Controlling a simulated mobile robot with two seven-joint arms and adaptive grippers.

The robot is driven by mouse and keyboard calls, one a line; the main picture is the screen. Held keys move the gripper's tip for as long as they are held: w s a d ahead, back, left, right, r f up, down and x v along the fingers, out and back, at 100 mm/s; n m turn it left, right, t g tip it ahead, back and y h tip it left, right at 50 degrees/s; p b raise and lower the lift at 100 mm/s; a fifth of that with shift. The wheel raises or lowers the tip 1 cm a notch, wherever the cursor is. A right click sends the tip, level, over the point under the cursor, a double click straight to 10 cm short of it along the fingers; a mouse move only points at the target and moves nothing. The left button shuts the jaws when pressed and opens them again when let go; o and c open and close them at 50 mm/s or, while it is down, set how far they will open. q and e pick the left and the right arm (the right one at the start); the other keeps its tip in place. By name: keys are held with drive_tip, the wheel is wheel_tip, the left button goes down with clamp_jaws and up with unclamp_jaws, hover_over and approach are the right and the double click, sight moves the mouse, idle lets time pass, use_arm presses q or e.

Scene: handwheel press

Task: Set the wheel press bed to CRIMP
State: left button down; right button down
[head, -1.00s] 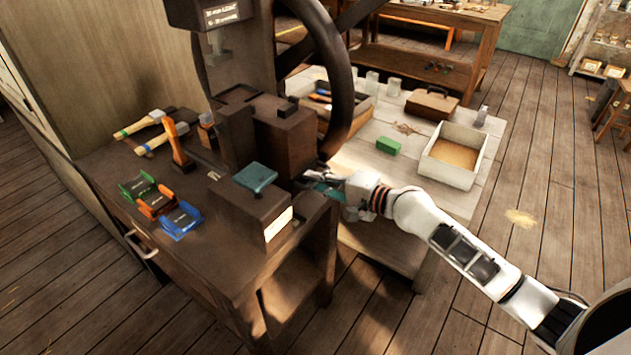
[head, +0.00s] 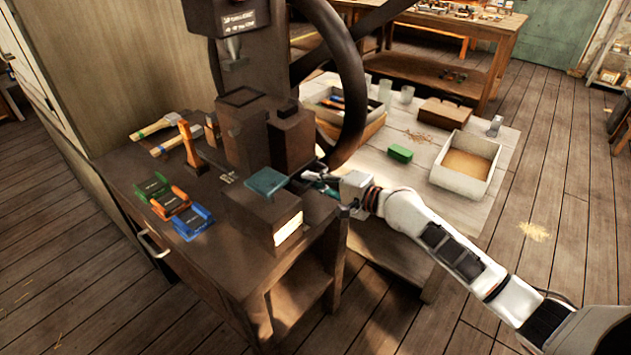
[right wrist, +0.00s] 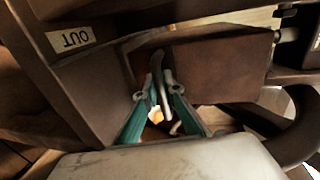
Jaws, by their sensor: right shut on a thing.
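The wheel press (head: 285,135) is a dark machine on a wooden bench, with a large dark handwheel (head: 352,85) at its right side. A block with a teal plate (head: 268,181) on top stands at its front. My right gripper (head: 318,184) is low at the press's right side, beside that block. In the right wrist view its teal fingers (right wrist: 160,100) are closed around a slim grey lever (right wrist: 165,85) by the brown housing. An upside-down label reading OUT (right wrist: 70,40) is on the dark body to the left. No CRIMP marking is readable. My left gripper is not in view.
Green (head: 152,187), orange (head: 170,202) and blue (head: 192,222) holders stand on the bench, with hammers (head: 152,128) behind them. A pale table to the right holds a green block (head: 400,153) and an open box (head: 465,165).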

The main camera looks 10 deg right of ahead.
drive_tip(key=c, duration=2.4)
unclamp_jaws()
drive_tip(key=shift+w+r, duration=0.1)
drive_tip(key=shift+r, duration=0.05)
drive_tip(key=shift+o, duration=1.2)
drive_tip(key=shift+w+a, duration=0.1)
drive_tip(key=shift+a, duration=0.05)
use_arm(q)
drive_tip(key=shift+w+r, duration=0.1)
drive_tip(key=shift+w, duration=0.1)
use_arm(e)
drive_tip(key=v, duration=1.2)
drive_tip(key=shift+f, duration=0.25)
